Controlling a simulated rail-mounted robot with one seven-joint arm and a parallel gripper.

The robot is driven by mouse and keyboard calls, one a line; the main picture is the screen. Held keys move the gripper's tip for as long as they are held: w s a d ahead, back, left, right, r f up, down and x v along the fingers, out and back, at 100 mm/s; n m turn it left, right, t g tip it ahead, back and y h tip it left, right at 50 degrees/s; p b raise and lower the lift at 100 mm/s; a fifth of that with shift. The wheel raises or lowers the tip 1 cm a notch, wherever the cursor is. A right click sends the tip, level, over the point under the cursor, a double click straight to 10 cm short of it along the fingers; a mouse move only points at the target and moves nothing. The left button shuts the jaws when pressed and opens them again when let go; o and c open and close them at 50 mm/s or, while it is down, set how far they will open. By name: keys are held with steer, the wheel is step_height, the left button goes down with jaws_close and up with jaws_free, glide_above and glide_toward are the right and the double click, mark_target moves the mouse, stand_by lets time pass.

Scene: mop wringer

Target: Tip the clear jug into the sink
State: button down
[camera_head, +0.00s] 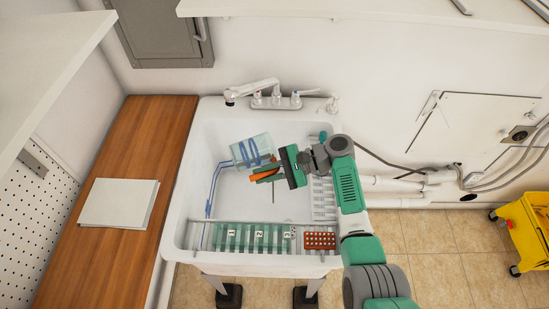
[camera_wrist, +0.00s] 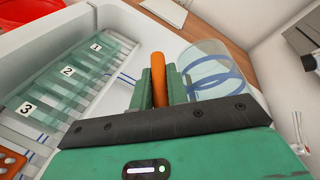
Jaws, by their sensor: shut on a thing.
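The clear jug (camera_head: 252,148) lies tilted on its side over the white sink (camera_head: 205,140), with blue loops showing in its wall. Its orange handle (camera_head: 266,174) is between the fingers of my gripper (camera_head: 275,173), which comes in from the right. In the wrist view the orange handle (camera_wrist: 158,75) stands between the two green fingers of my gripper (camera_wrist: 160,95), shut on it. The jug (camera_wrist: 208,65) is to the right of the handle there. A thin blue line (camera_head: 211,190) runs from the jug's left end down the sink's left side. Whether the jug touches the basin I cannot tell.
A rack with numbered green panels (camera_head: 250,237) and an orange perforated block (camera_head: 319,240) lie along the sink's front. The faucet (camera_head: 255,88) is behind the jug. A wooden counter (camera_head: 150,140) with a white folder (camera_head: 118,202) is at left. A yellow bucket (camera_head: 530,225) stands far right.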

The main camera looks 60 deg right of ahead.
steer(key=shift+s+d+r+t, duration=0.1)
steer(key=shift+d+r+t, duration=0.1)
steer(key=shift+t, duration=0.1)
stand_by(0.4)
steer(key=a+g+h+p, duration=0.1)
steer(key=w+a+f+g+h+p, duration=0.1)
steer(key=shift+w+f+n+g, duration=0.2)
steer(key=shift+n+g, duration=0.1)
steer(key=shift+g, duration=0.1)
steer(key=shift+d+f, duration=0.1)
steer(key=shift+f, duration=0.1)
steer(key=shift+w+a+h, duration=0.2)
steer(key=shift+a+h, duration=0.05)
steer(key=shift+h, duration=0.05)
steer(key=shift+w+a+g+h+p, duration=0.15)
steer(key=shift+g+h+p, duration=0.25)
steer(key=shift+p, duration=0.65)
steer(key=w+a+f+n+g+h+p, duration=0.1)
steer(key=w+a+f+g+h+p, duration=0.2)
steer(key=f+g+h, duration=0.5)
steer(key=shift+a+f+g+h, duration=0.15)
steer(key=shift+a+g+h, duration=0.15)
steer(key=shift+g+h, duration=0.45)
